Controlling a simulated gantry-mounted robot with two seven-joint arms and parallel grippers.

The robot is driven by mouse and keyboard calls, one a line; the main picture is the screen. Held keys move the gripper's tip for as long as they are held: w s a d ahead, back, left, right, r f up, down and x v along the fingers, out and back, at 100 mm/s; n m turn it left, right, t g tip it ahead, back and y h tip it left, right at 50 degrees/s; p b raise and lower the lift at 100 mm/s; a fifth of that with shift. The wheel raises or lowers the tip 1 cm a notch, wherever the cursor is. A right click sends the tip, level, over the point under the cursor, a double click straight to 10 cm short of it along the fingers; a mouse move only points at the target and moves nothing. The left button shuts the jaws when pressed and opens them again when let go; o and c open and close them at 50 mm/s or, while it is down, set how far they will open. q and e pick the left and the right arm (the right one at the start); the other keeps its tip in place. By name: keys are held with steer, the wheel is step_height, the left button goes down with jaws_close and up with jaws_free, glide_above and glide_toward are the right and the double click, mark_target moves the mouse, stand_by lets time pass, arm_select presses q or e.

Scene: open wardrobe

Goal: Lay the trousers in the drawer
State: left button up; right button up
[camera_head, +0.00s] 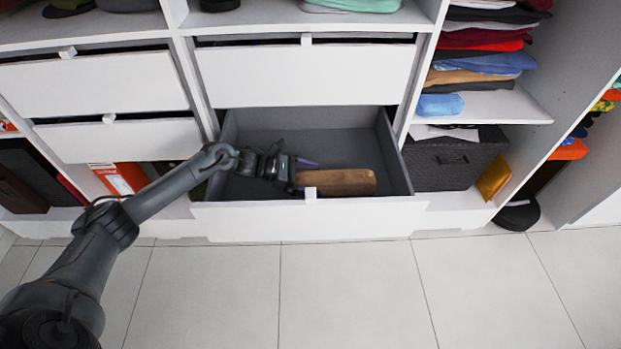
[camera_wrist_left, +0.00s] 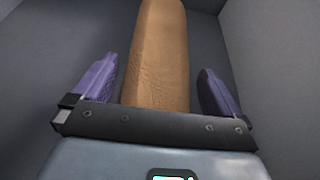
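The brown folded trousers (camera_head: 338,182) are in the open drawer (camera_head: 310,220), near its front wall. In the left wrist view the trousers (camera_wrist_left: 162,55) show as a tan, rounded, long bundle between the two purple fingers. My left gripper (camera_head: 305,172) is inside the drawer at the left end of the bundle. In the left wrist view the fingers of the left gripper (camera_wrist_left: 160,92) stand wide apart, with a gap on each side of the trousers. What lies under the bundle is hidden. My right gripper is not in view.
The drawer's grey floor (camera_head: 330,145) is bare behind the trousers. A closed white drawer (camera_head: 305,75) sits above it. A dark woven basket (camera_head: 450,162) stands to the right, and an orange box (camera_head: 122,178) to the left. The tiled floor in front is clear.

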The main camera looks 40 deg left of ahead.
arm_select(q)
steer(key=shift+r, duration=0.15)
steer(key=p+v, duration=0.4)
steer(key=v, duration=0.8)
steer(key=shift+p, duration=0.35)
